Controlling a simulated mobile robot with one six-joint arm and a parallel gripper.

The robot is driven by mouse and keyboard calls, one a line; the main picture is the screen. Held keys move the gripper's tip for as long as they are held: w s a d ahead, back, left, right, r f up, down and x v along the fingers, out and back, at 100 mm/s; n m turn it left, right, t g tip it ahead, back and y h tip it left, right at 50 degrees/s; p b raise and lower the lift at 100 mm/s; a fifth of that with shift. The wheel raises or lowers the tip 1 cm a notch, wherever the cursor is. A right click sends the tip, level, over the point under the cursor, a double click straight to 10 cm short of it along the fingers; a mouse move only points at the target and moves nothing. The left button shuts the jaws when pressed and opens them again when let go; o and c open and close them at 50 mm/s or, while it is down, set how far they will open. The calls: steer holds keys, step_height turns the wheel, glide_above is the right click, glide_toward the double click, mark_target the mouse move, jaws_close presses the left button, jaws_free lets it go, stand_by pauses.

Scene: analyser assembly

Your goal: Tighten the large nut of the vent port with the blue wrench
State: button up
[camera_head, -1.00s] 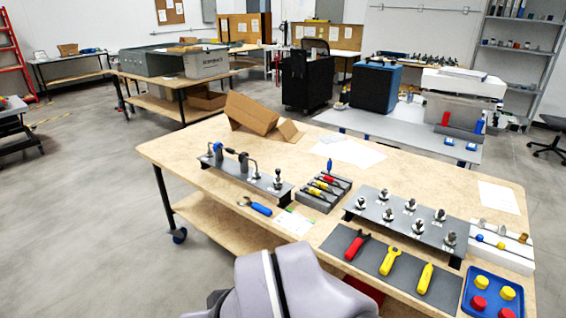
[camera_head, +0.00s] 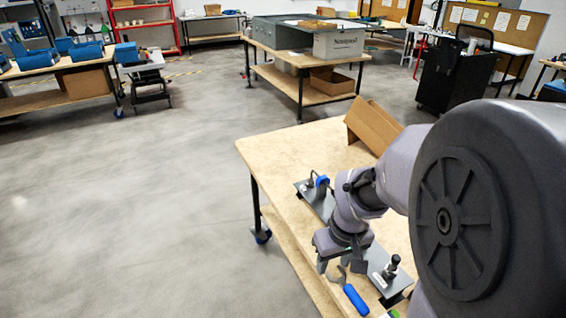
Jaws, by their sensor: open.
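The blue wrench (camera_head: 354,298) lies on the wooden table near its front left edge, its metal jaw end pointing away from the handle. My gripper (camera_head: 340,267) is open, pointing down over the wrench's jaw end; I cannot tell whether it touches. A grey plate (camera_head: 376,262) carries the fittings. A blue fitting (camera_head: 321,184) stands at its far end, and a dark-topped post with a metal base (camera_head: 391,266) stands at its near end. My arm hides the middle of the plate. I cannot tell which fitting is the vent port, and its large nut is not made out.
An open cardboard box (camera_head: 372,126) stands at the table's far side. The table's far left corner (camera_head: 268,152) is bare. My arm hides the right of the table. Other benches stand further back, with clear floor (camera_head: 150,200) at left.

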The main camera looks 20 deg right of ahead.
steer(key=n+g+p, duration=0.1)
steer(key=n+g, duration=0.1)
glide_above(354, 293)
step_height(354, 293, down, 8)
steer(key=shift+a+r, duration=0.1)
steer(key=shift+s+f, duration=0.1)
steer(key=shift+f, duration=0.25)
step_height(354, 293, down, 6)
steer(key=b, duration=0.5)
steer(key=shift+f, duration=0.25)
steer(key=shift+r, duration=0.1)
jaws_close()
